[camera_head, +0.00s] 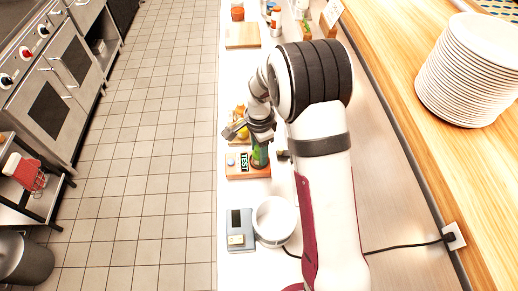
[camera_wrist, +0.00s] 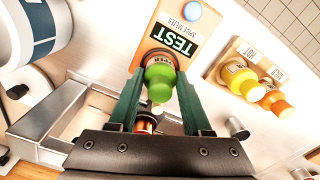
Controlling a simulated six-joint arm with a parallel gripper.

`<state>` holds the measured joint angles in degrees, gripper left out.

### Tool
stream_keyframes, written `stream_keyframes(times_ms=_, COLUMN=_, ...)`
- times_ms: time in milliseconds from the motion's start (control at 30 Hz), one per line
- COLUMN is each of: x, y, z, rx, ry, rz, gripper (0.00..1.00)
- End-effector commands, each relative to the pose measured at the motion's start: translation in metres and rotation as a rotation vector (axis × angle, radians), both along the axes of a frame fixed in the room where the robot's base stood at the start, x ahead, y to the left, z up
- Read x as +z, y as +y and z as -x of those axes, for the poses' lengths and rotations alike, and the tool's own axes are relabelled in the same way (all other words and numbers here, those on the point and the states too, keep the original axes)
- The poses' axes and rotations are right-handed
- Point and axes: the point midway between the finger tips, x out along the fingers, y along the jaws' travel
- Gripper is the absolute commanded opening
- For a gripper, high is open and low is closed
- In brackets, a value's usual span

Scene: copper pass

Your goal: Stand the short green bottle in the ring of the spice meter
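The short green bottle (camera_wrist: 159,82) is between the two fingers of my gripper (camera_wrist: 160,76) in the wrist view, cap toward the camera. The fingertips lie against its sides, with no clear gap. In the head view the bottle (camera_head: 259,155) looks upright, below my gripper (camera_head: 262,130). The spice meter (camera_wrist: 178,38) is an orange block with a TEST label and a blue button; in the head view it (camera_head: 236,172) lies directly left of and below the bottle. The bottle's base is over the ring's place; a dark rim shows around it, but whether it is fully seated is hidden.
Yellow and orange bottles (camera_wrist: 241,81) stand on a wooden block beside the meter. A metal tray (camera_wrist: 62,118) is close to my gripper. A white bowl (camera_head: 273,221) and grey scale (camera_head: 240,230) stand nearer on the counter. A plate stack (camera_head: 470,70) is at the right.

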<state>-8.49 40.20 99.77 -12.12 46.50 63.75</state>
Motion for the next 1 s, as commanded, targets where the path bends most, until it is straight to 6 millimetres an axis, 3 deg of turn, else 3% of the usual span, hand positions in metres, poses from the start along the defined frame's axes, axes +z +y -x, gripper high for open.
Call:
stream_keyframes(times_ms=33, x=0.0, y=0.0, z=0.0, rx=0.0, ry=0.0, rz=0.0, gripper=0.59)
stream_keyframes(times_ms=133, x=0.0, y=0.0, z=0.0, rx=0.0, ry=0.0, rz=0.0, gripper=0.77)
stream_keyframes(times_ms=467, x=0.005, y=0.0, z=0.0, rx=0.0, ry=0.0, rz=0.0, gripper=0.78)
stream_keyframes(times_ms=567, x=0.025, y=0.0, z=-0.001, rx=0.0, ry=-0.004, rz=-0.001, gripper=0.78)
stream_keyframes(times_ms=800, x=0.093, y=0.0, z=-0.001, rx=0.0, ry=-0.004, rz=-0.001, gripper=0.78)
stream_keyframes(times_ms=1000, x=0.121, y=0.0, z=0.0, rx=0.0, ry=0.0, rz=0.0, gripper=0.78)
